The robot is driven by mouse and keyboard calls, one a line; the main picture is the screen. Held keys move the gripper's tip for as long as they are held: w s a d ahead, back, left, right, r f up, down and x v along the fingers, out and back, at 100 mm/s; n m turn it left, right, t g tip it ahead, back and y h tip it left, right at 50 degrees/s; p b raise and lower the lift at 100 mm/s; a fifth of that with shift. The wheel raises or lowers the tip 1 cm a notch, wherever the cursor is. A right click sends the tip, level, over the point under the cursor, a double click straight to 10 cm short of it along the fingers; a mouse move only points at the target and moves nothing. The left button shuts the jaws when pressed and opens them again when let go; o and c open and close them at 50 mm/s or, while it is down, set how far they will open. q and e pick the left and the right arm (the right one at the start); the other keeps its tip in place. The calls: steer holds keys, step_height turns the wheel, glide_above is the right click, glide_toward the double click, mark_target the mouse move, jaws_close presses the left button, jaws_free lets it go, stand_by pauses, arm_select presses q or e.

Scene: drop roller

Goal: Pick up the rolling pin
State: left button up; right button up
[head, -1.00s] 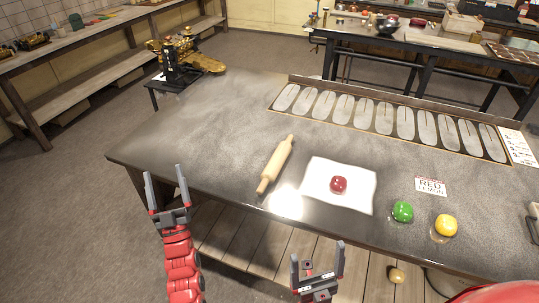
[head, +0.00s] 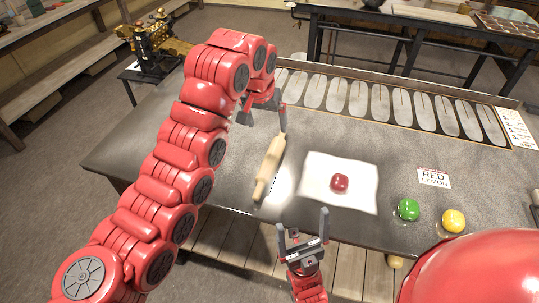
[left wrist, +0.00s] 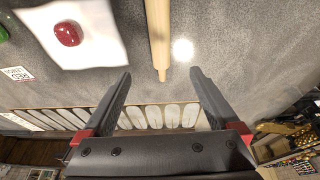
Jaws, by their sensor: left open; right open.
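The wooden rolling pin (head: 269,168) lies on the dark grey table (head: 225,180), left of the white sheet. My left gripper (head: 264,122) is open above the table near the pin's far end, its arm reaching in from the left. In the left wrist view the rolling pin (left wrist: 159,35) points down into the gap between the open fingers (left wrist: 160,80); nothing is held. My right gripper (head: 303,226) is open and empty in front of the table's near edge.
A red candy lump (head: 340,183) sits on a white sheet (head: 362,195) right of the pin. A green lump (head: 409,209), a yellow lump (head: 453,221) and a sign (head: 433,178) are further right. A tray of moulds (head: 385,104) lines the back edge. A brass machine (head: 152,42) stands behind left.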

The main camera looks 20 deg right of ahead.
arm_select(q)
steer(key=p, duration=0.4)
glide_toward(271, 157)
steer(key=shift+y, duration=0.3)
steer(key=x, duration=0.5)
steer(key=shift+w+d+r, duration=0.1)
steer(key=shift+w+d, duration=0.05)
steer(key=shift+w, duration=0.1)
steer(key=p+x, duration=0.2)
steer(key=x, duration=0.2)
steer(key=shift+s+d, duration=0.1)
steer(key=shift+s, duration=0.1)
steer(key=shift+p+x, duration=0.4)
steer(key=shift+x, duration=0.4)
steer(key=shift+c, duration=0.3)
jaws_close()
